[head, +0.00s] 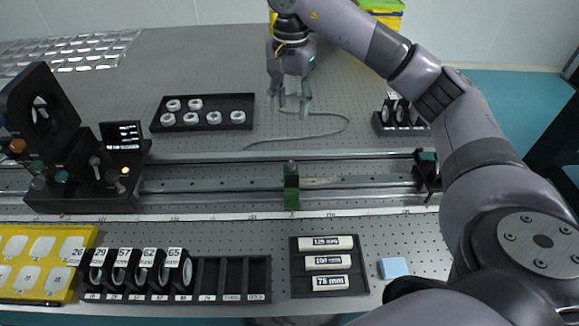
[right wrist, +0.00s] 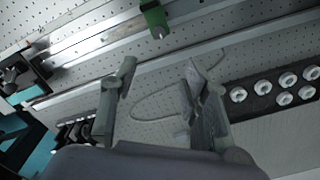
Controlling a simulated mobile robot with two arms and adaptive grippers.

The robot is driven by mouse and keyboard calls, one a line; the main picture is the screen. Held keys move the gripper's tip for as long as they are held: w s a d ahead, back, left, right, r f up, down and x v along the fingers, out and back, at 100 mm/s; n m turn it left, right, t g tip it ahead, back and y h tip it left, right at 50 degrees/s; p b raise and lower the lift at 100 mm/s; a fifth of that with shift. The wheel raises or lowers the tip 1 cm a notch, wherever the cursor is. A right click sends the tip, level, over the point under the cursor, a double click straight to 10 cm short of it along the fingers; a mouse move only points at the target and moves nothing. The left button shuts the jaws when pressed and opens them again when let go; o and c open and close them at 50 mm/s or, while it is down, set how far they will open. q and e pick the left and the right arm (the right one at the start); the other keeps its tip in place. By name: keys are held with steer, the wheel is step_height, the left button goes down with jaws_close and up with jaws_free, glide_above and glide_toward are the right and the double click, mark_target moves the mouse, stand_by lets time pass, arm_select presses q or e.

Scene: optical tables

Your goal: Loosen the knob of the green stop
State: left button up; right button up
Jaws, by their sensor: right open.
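The green stop (head: 291,190) sits on the long metal rail near the middle of the head view. A small greyish knob (head: 291,164) shows at its top. In the right wrist view the green stop (right wrist: 153,14) is at the top edge, partly cut off, with its knob (right wrist: 159,33) at its lower end. My right gripper (head: 290,108) points down beyond the rail, behind the stop in the head view. It is open and empty, apart from the stop and knob. Its two fingers (right wrist: 160,78) are spread in the right wrist view. My left gripper is out of view.
A black tray of white rings (head: 202,112) and a thin cable (head: 320,132) lie behind the rail. A black device (head: 75,140) stands at the rail's left; a dark carrier (head: 427,172) is at its right. Lens holders (head: 135,270) and labelled blocks (head: 328,264) are in front.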

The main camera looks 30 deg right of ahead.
mark_target(291, 163)
step_height(291, 163, down, 18)
steer(key=shift+r+p, duration=0.15)
steer(key=shift+p, duration=0.9)
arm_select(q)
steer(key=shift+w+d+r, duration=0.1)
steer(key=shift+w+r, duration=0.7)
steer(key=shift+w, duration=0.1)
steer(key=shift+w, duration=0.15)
arm_select(e)
jaws_close()
